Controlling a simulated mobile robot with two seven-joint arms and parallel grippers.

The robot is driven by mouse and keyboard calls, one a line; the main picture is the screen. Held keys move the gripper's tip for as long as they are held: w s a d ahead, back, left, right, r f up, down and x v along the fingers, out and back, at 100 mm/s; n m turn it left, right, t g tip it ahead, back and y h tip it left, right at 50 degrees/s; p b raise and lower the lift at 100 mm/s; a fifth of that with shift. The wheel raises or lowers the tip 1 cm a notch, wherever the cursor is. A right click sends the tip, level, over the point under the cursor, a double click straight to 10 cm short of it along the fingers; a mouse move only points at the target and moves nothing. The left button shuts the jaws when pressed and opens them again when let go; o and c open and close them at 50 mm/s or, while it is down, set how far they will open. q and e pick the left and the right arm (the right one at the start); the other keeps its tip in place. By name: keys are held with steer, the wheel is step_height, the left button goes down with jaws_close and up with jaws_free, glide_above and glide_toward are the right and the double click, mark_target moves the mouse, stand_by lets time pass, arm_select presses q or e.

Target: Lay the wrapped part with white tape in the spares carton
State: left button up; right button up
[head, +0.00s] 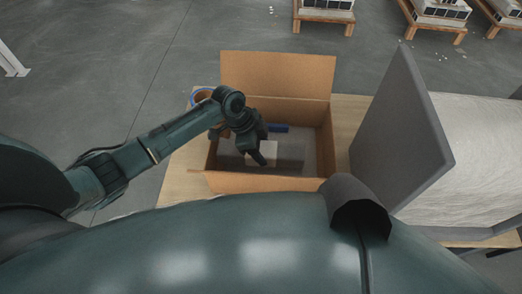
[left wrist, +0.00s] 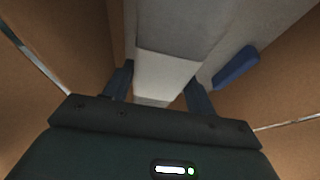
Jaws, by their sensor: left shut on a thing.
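The spares carton (head: 278,78) stands open on a wooden table, with its back flap raised. My left gripper (head: 256,148) reaches down inside the carton's left half. It is shut on the wrapped part, whose white tape band (head: 262,146) shows beside the fingers and whose grey wrap (head: 290,156) runs to the right. In the left wrist view the fingers (left wrist: 158,92) sit on both sides of the white band (left wrist: 165,72), with grey wrap (left wrist: 175,30) beyond it. Whether the part touches the carton floor is hard to tell. My right gripper is out of view.
A blue item (head: 278,128) lies inside the carton at the back; it also shows in the left wrist view (left wrist: 236,66). A round blue-rimmed item (head: 202,96) is behind the carton's left side. A tall grey panel (head: 405,135) and a pale wrapped bulk (head: 480,150) stand to the right.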

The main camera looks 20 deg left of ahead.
arm_select(q)
steer(key=shift+f, duration=0.85)
steer(key=shift+f+b, duration=0.4)
steer(key=shift+f, duration=0.25)
steer(key=o, duration=1.4)
steer(key=shift+r+p, duration=0.4)
steer(key=shift+r, duration=0.1)
steer(key=p+v, duration=0.1)
steer(key=v, duration=1.1)
steer(key=shift+s+r, duration=0.1)
steer(key=shift+a, duration=0.15)
